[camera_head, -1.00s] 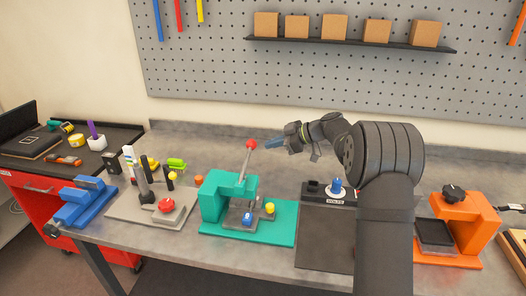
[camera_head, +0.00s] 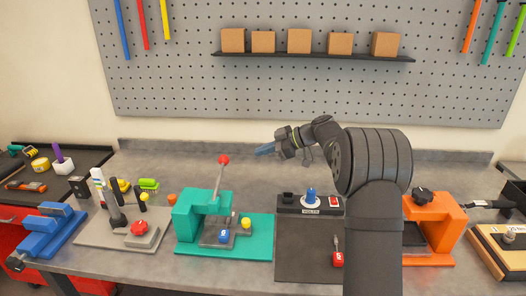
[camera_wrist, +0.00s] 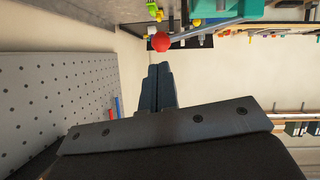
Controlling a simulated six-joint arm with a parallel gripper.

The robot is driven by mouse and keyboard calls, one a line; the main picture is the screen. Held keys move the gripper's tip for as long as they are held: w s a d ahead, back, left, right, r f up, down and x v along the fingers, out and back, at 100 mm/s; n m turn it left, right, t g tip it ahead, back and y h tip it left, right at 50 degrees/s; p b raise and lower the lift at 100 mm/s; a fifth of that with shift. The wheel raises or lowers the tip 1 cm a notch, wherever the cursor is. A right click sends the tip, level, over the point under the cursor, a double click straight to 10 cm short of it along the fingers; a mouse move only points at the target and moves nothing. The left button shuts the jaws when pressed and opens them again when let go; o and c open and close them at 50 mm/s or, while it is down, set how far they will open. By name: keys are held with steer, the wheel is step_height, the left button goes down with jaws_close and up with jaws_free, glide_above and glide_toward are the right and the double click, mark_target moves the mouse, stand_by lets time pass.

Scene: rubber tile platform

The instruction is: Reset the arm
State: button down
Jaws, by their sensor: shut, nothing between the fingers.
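My gripper (camera_head: 265,150) is raised above the workbench, pointing left, in the head view. Its blue-grey fingers are shut together with nothing between them; they also show in the wrist view (camera_wrist: 157,88). The arm reaches in from the lower right. The fingertips are apart from everything, to the right of and slightly above the red ball knob (camera_head: 223,160) on the lever of the teal press (camera_head: 187,222). In the wrist view the red knob (camera_wrist: 160,42) appears just beyond the fingertips.
A grey stand with a red button (camera_head: 139,227) and a blue vise (camera_head: 45,228) stand left. A dark panel with a blue knob (camera_head: 311,195) and an orange device (camera_head: 436,212) stand right. A pegboard (camera_head: 180,75) with a shelf of boxes (camera_head: 299,41) is behind.

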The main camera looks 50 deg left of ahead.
steer(key=s+x, duration=0.1)
steer(key=x, duration=0.6)
steer(key=s+r+n+t+y, duration=0.1)
steer(key=s+r+n, duration=0.1)
steer(key=s+r, duration=0.15)
steer(key=v, duration=0.7)
steer(key=shift+r, duration=0.4)
steer(key=shift+s+d, duration=0.1)
